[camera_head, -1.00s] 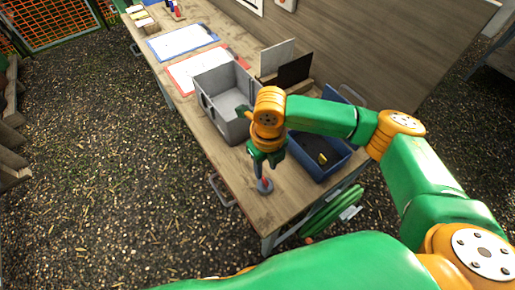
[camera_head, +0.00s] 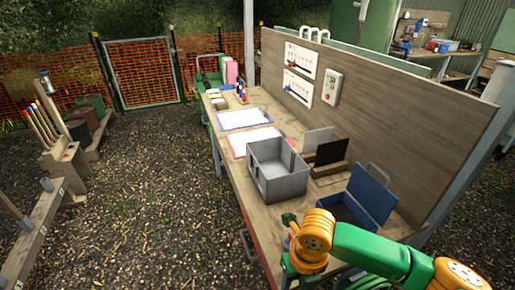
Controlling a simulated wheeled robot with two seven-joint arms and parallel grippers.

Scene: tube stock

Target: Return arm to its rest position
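My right arm comes in from the lower right, with green links and orange joints. Its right gripper (camera_head: 296,272) is at the bottom of the view, below the orange wrist, over the near end of the wooden workbench (camera_head: 239,180). The fingertips are hidden or cut off, so I cannot tell whether they are open or hold anything. My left arm and gripper are not in view.
A grey bin (camera_head: 279,185) stands on the bench beyond my wrist. A blue open-lidded box (camera_head: 373,190) is right of it, close to my forearm. A wooden back panel (camera_head: 400,115) borders the bench. Gravel ground (camera_head: 150,200) lies open to the left.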

